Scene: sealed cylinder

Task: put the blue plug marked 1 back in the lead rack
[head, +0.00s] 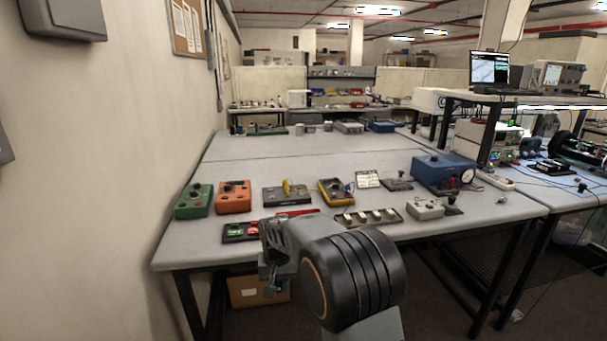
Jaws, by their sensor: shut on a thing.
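My gripper (273,240) is over the front edge of the grey bench (330,165), beside the right end of a low dark rack. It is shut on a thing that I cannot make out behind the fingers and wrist. The dark rack (232,231) lies near the bench's front left edge and holds small green and red pieces; its right end is hidden by my gripper. It may be the lead rack, but I cannot read any label. I cannot pick out a blue plug marked 1.
A green box (194,201), an orange box (233,197), a grey box (287,194) and a yellow-framed meter (336,192) stand behind. A dark tray of several knobs (368,217) lies right. A blue instrument (443,171) stands farther right.

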